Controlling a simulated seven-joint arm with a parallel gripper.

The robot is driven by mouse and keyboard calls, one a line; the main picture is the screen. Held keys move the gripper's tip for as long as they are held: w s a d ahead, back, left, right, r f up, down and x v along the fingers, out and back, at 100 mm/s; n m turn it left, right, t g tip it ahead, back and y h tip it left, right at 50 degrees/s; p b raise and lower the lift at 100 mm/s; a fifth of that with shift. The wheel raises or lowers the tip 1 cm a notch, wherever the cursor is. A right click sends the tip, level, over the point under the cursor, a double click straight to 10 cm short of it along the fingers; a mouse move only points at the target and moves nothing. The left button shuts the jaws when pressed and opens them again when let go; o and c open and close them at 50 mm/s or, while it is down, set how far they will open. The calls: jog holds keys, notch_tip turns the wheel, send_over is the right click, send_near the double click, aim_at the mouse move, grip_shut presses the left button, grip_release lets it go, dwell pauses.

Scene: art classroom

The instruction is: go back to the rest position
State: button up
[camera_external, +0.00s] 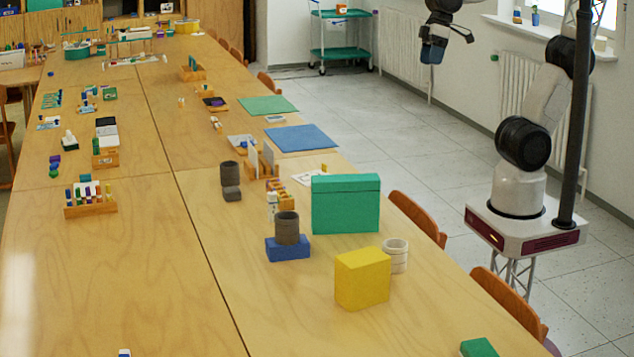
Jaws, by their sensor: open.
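My gripper (450,42) is at the top right of the external view, raised over the floor beyond the table's right edge. It is open, and I see nothing between its fingers. A dark blue part shows beside the fingers at the end of the arm. The upper part of my arm is cut off by the top of the picture. My gripper is apart from the table and touches nothing that I can see.
The long wooden table (150,290) holds a green box (345,205), a yellow block (362,279), a white cup (396,256) and a dark cup (287,228) on a blue block (288,250). Chairs (418,218) line its right side. A green trolley (340,54) stands behind.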

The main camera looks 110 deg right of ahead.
jog(key=shift+s+d+n+t+h, duration=0.95)
jog(key=shift+s+n, duration=0.35)
jog(key=shift+s, duration=3.25)
notch_tip(320, 180, down, 9)
jog(key=w+g, duration=0.1)
jog(key=g, duration=0.2)
jog(key=shift+w+d, duration=0.15)
jog(key=shift+d, duration=0.1)
